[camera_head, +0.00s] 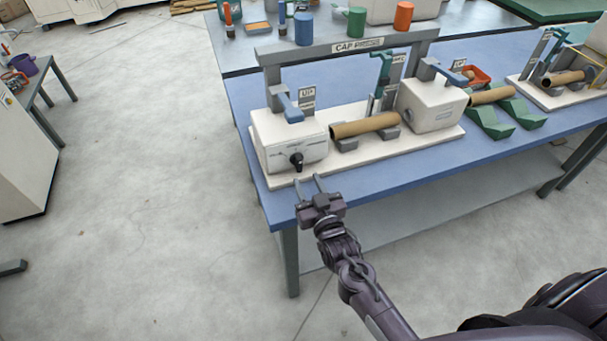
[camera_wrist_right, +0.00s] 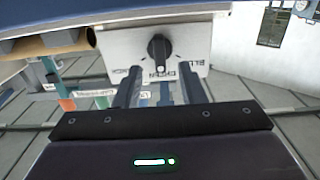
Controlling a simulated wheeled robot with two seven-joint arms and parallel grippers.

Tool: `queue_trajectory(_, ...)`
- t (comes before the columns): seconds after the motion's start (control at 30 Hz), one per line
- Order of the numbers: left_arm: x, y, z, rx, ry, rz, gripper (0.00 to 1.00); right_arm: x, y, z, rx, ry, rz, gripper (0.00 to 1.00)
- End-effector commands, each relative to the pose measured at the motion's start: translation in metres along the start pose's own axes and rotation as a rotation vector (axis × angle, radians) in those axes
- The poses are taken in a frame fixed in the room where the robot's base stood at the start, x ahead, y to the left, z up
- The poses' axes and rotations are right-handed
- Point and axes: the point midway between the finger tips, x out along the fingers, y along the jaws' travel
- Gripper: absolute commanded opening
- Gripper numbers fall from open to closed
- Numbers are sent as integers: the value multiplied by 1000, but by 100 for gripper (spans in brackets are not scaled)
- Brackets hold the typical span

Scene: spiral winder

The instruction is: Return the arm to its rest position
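My right gripper (camera_head: 309,182) is at the front edge of the blue table, in front of the white box with the black knob (camera_head: 296,161). Its two fingers are apart with nothing between them. In the right wrist view the gripper (camera_wrist_right: 158,88) is also open, and the knob (camera_wrist_right: 158,50) shows beyond the fingertips, with a visible gap. My right arm reaches in from the lower right of the head view. My left gripper is not in view.
The blue table (camera_head: 400,172) carries a cap press with a brown tube (camera_head: 365,126), a second white box (camera_head: 432,104) and green blocks (camera_head: 490,121). Open floor (camera_head: 140,200) lies left of the table. A dark piece (camera_head: 12,267) at the left edge is unclear.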

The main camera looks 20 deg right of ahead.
Motion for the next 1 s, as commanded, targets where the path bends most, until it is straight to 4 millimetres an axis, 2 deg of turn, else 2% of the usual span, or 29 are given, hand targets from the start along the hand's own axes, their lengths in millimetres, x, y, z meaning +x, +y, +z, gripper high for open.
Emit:
queue_trajectory(0.1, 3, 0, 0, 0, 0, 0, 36, -14, 0, 2, -1, -1, 0, 36)
queue_trajectory(0.2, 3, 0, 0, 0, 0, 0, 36, -20, 0, 0, 0, -1, 0, 36)
queue_trajectory(0.77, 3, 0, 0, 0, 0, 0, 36, -21, 0, 0, 0, -3, 0, 36)
queue_trajectory(0.87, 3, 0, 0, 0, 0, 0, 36, -22, 1, 0, 0, -43, -4, 36)
queue_trajectory(1.0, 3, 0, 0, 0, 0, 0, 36, -32, 1, 4, 0, -210, -19, 36)
